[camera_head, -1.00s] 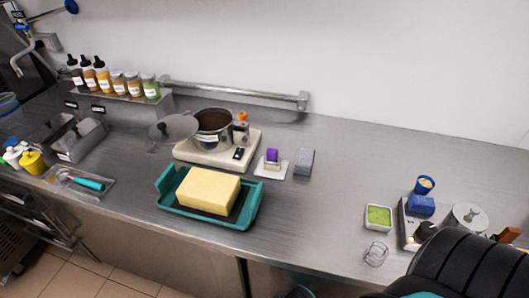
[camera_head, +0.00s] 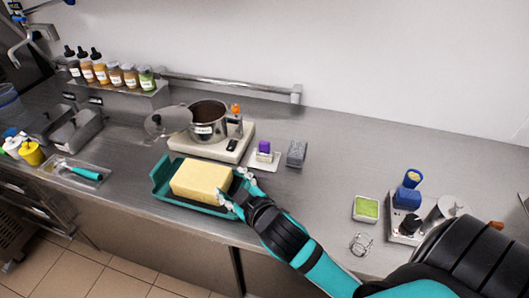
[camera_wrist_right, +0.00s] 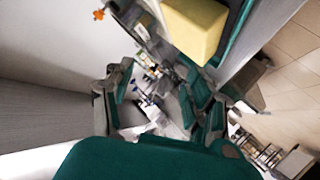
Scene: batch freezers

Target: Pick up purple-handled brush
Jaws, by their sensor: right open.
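A small purple-topped item (camera_head: 264,147), which looks like the purple-handled brush, stands upright on a small white tray (camera_head: 258,166) behind the middle of the counter. My right gripper (camera_head: 233,186) is open and empty. It reaches in from the lower right, its fingers by the right end of the yellow block (camera_head: 200,180), left of and nearer than the brush. Its open fingers also show in the right wrist view (camera_wrist_right: 160,100), where I cannot make out the brush. My left gripper is not in view.
The yellow block sits in a teal tray (camera_head: 160,182). Behind are a pot (camera_head: 209,125) on a cream-coloured base and a grey block (camera_head: 297,153) right of the brush. A green-filled dish (camera_head: 366,208) and a wire item (camera_head: 361,244) lie right. Counter between is clear.

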